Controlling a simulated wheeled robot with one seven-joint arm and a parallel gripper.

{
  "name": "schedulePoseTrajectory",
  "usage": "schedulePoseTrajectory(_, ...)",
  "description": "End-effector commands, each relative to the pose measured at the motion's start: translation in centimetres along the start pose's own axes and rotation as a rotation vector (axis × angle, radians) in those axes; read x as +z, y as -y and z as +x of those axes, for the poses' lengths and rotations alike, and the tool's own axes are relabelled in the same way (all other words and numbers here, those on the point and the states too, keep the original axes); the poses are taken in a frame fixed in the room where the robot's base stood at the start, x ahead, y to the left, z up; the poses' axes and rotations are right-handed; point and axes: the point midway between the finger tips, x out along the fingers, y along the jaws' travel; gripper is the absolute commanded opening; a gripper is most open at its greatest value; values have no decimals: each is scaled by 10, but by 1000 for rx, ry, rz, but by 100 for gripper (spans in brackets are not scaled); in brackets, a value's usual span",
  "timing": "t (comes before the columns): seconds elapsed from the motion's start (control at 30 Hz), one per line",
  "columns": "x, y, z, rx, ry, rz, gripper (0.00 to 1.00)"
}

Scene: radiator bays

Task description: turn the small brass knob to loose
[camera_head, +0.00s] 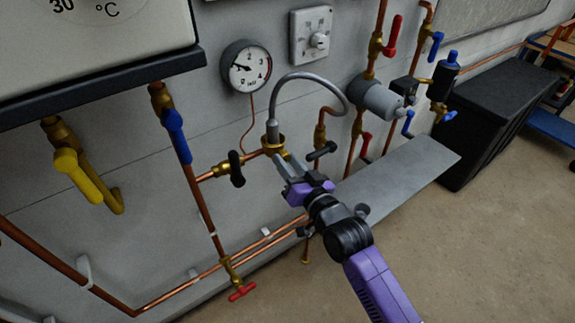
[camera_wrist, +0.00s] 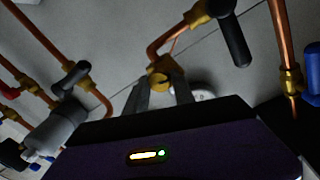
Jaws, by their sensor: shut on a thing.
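The small brass knob (camera_head: 274,143) is at the pipe fitting below the grey hose in the head view. It also shows in the wrist view (camera_wrist: 160,76), at the tips of my fingers. My gripper (camera_head: 282,158) reaches it from the lower right and is shut on it; the two fingers also show in the wrist view (camera_wrist: 160,92). The fingers hide part of the knob, and I cannot make out any marking of its turn position.
Black-handled valves stand close on the left (camera_head: 236,168) and right (camera_head: 321,150) of the knob. The grey hose (camera_head: 313,77) arches above. A grey shelf (camera_head: 405,180) lies right of my wrist. A pressure gauge (camera_head: 245,67) is above. The floor at lower right is clear.

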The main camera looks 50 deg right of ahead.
Motion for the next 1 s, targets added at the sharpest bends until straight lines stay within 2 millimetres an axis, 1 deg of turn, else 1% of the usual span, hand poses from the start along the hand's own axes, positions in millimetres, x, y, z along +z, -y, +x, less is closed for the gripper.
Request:
schedulePoseTrajectory(0.03, 4, 0, 0, -2, 0, -35, 0)
schedulePoseTrajectory(0.2, 4, 0, 0, -3, -11, -134, 0)
schedulePoseTrajectory(0.4, 3, 0, 0, -4, -18, -207, 0)
schedulePoseTrajectory(0.6, 3, -1, 0, -4, -20, -237, 0)
schedulePoseTrajectory(1.0, 3, -1, 0, -4, -21, -242, 0)
